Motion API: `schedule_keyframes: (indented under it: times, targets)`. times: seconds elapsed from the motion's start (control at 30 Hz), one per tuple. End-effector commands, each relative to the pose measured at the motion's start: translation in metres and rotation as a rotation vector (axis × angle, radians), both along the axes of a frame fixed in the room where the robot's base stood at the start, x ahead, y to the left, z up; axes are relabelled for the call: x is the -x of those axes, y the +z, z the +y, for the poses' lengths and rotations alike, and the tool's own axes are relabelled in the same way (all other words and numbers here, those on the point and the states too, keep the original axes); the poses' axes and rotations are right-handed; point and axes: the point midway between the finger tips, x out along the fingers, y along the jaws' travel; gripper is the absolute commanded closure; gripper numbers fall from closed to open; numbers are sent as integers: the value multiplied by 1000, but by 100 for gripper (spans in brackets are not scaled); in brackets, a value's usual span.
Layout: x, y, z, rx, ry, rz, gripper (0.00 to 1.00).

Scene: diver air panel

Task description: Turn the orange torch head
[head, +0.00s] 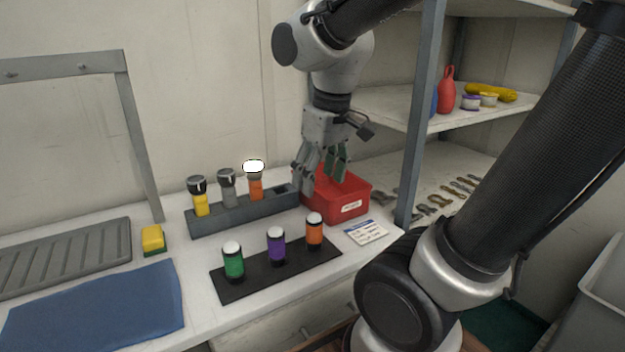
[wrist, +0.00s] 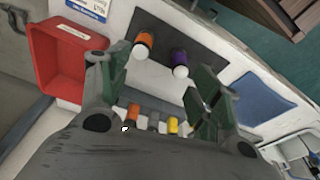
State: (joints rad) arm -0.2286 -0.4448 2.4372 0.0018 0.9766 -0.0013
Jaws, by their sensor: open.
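The orange torch (head: 256,187) stands upright in a grey rack (head: 240,216), at the right of a grey torch (head: 229,190) and a yellow torch (head: 201,204). Its head (head: 253,167) shows bright white on top, as if lit; the other two heads look dark. In the wrist view the orange torch (wrist: 133,112) shows low in the picture between my fingers, partly cut off by my gripper's body. My gripper (head: 321,172) is open and empty, pointing down over the red bin, to the right of the orange torch and apart from it.
The red bin (head: 345,208) stands at the rack's right end. A black mat (head: 240,289) in front holds green, purple and orange (head: 314,230) canisters with white caps. A label card (head: 366,232) lies to the right. A grey shelf post (head: 420,130) rises right of the bin.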

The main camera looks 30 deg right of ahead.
Motion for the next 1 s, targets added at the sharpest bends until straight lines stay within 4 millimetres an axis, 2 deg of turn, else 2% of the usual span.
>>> schedule_keyframes:
  times: [0.2, 0.47, 0.57, 0.67, 0.77, 0.87, 1.0]
  targets:
    - [15, -1, -11, -5, -36, -21, 36]
    - [16, -1, -12, -6, -38, -23, 36]
    - [16, -2, -13, -4, -42, -17, 48]
    - [13, -14, -15, 6, -52, 29, 48]
    - [-8, -23, -14, 11, -71, 87, 48]
    - [-55, -31, -8, -7, -83, 106, 48]
    - [-136, -41, 3, -44, -44, 55, 48]
